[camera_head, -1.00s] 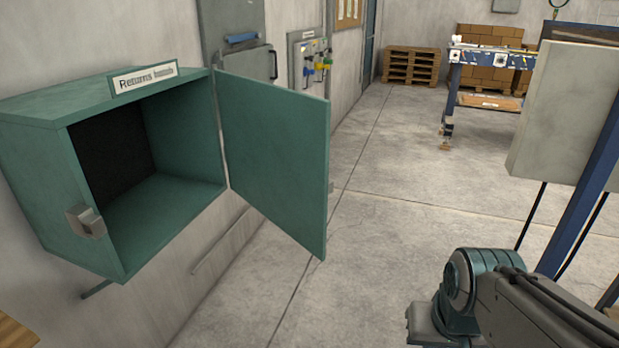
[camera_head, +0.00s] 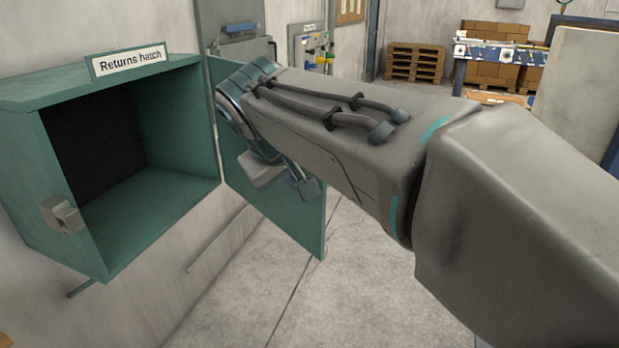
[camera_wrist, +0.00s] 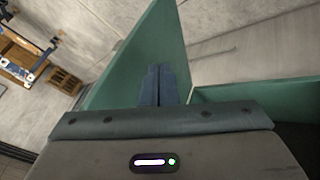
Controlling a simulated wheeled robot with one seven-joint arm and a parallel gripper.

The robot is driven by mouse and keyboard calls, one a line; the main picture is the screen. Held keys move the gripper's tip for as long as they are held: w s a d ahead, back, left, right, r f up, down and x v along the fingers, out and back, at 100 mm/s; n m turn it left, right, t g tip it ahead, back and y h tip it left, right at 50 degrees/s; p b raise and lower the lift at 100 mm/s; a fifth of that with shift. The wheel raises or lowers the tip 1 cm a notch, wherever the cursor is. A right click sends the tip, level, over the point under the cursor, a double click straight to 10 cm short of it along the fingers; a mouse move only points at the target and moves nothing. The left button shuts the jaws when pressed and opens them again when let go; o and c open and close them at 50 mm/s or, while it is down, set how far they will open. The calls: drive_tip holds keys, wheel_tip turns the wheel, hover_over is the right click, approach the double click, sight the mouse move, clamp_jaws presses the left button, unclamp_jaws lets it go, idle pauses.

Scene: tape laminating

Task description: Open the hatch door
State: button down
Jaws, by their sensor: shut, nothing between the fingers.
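The green returns hatch (camera_head: 25,155) is a box on the wall at the left, with a "Returns hatch" sign (camera_head: 130,62) on top. Its front is open and the inside looks empty and dark at the back. The hatch door (camera_head: 290,222) stands swung out wide on its right side, partly hidden behind my arm. In the wrist view the door (camera_wrist: 150,50) rises behind my gripper (camera_wrist: 158,70). My gripper is shut and empty, in front of the door's inner face; I cannot tell whether it touches. It also shows in the head view (camera_head: 308,190).
A metal latch block (camera_head: 62,214) sits on the hatch's left front edge. A grey panel (camera_head: 575,85), a blue-framed table (camera_head: 490,55) and pallets (camera_head: 415,62) stand at the back. The floor beyond the door is clear.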

drive_tip(key=w+d+f, duration=0.3)
drive_tip(key=w+f, duration=0.4)
drive_tip(key=w, duration=0.1)
drive_tip(key=shift+w+d+f, duration=0.35)
drive_tip(key=shift+d, duration=0.05)
drive_tip(key=shift+d+p, duration=0.1)
drive_tip(key=shift+p, duration=0.3)
